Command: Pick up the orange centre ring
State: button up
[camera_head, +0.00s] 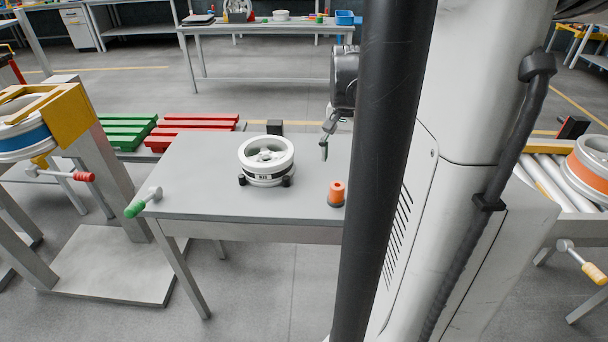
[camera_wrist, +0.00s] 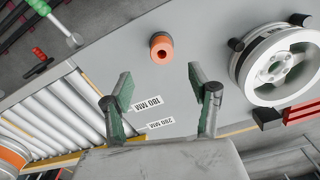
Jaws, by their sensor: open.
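The orange centre ring (camera_head: 337,188) stands on a dark grey base near the front right of the grey table (camera_head: 195,180), next to my dark column. My gripper (camera_wrist: 158,82) is open and empty. Its two green-padded fingers are spread apart, and the ring lies beyond the fingertips, apart from them. In the head view my gripper (camera_head: 325,145) hangs above the table behind the ring, partly hidden by the column.
A white wheel (camera_head: 266,160) sits on dark supports left of the ring; it also shows in the wrist view (camera_wrist: 278,65). Labels reading 180 MM (camera_wrist: 147,103) and 280 MM (camera_wrist: 153,125) lie on the table. A green-handled tool (camera_head: 143,203) is at the table's left corner.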

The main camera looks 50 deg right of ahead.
aim_at(337, 193)
notch_tip(337, 193, down, 14)
jog(key=shift+w+r+b, duration=0.15)
jog(key=shift+r+b, duration=0.1)
jog(key=shift+b, duration=0.75)
jog(key=c, duration=1)
